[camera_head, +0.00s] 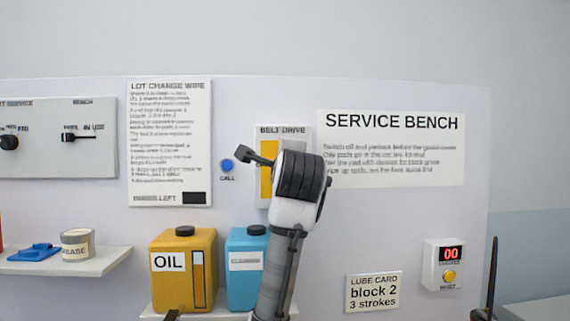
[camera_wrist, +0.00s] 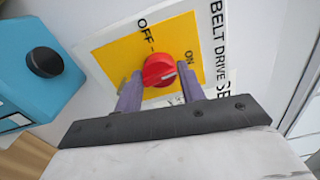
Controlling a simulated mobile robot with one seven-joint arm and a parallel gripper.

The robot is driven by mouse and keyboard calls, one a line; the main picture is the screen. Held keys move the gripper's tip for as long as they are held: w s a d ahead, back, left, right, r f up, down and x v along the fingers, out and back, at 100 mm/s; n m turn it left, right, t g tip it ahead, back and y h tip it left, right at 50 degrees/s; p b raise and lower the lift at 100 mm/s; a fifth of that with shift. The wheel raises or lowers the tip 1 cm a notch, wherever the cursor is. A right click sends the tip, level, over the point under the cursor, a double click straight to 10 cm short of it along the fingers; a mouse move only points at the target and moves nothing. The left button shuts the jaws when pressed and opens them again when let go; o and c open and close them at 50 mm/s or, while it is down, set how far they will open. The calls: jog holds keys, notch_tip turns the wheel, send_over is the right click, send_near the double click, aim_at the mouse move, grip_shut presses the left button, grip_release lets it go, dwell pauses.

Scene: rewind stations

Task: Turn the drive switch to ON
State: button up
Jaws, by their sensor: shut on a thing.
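The drive switch is a red round knob (camera_wrist: 159,70) on a yellow plate (camera_wrist: 118,58) labelled BELT DRIVE, with OFF and ON printed beside it. A pale mark on the knob lies on its right side in the wrist view, on the ON side rather than by OFF. My gripper (camera_wrist: 161,74) has one finger on each side of the knob and is shut on it. In the head view my arm and gripper cover the knob, and only part of the yellow plate (camera_head: 266,182) shows.
A blue call button (camera_head: 227,165) sits left of the plate. A yellow oil can (camera_head: 184,290) and a blue can (camera_head: 247,293) stand on a shelf below, close to my arm. A counter box (camera_head: 444,265) reading 00 is at the right.

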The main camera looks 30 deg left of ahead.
jog(key=shift+m, duration=0.5)
jog(key=o, duration=0.9)
jog(key=shift+f, duration=0.1)
jog(key=shift+f, duration=0.1)
